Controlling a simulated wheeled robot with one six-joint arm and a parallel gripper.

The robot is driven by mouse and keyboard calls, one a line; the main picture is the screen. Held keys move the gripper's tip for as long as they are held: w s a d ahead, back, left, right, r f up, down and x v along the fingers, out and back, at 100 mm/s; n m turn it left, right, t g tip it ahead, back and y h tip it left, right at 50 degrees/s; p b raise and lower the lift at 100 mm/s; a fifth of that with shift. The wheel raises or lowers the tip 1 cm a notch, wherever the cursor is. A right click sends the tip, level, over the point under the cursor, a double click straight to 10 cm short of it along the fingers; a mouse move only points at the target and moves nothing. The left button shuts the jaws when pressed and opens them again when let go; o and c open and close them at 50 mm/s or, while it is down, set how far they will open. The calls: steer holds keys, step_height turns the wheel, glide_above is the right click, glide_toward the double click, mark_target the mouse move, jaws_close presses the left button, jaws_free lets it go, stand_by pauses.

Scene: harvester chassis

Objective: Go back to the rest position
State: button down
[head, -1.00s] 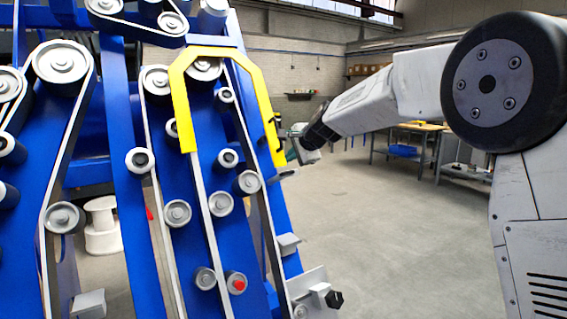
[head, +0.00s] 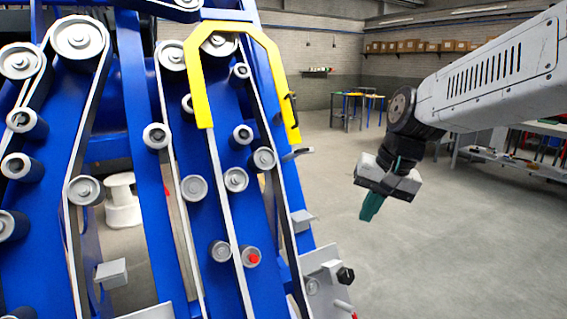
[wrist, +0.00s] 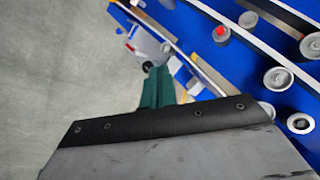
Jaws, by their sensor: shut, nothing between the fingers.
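My gripper (head: 371,206) hangs at the end of my arm in the head view, to the right of the blue harvester chassis (head: 179,250). Its green fingers point down over open floor. The fingers are together with nothing between them. A clear gap of floor separates them from the chassis. In the wrist view the green fingers of my gripper (wrist: 157,88) are also together, with the chassis (wrist: 243,62) behind and to the right.
The chassis carries several grey pulleys with belts and a yellow guard (head: 267,62). A silver bracket (head: 322,278) juts out at its lower right. A white spool (head: 122,200) stands behind. Workbenches (head: 357,105) stand at the back. The grey floor right of the chassis is clear.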

steer(key=s+d+f+n+h, duration=0.1)
steer(key=s+d, duration=0.3)
steer(key=s, duration=0.8)
steer(key=s+d+f+n+h, duration=0.1)
steer(key=s+d, duration=0.4)
steer(key=s, duration=0.8)
steer(key=shift+d+f+n+g+h, duration=0.15)
steer(key=shift+f+n+g+h, duration=0.15)
steer(key=shift+f+g, duration=0.1)
steer(key=c, duration=2.1)
jaws_free()
steer(key=shift+c, duration=0.2)
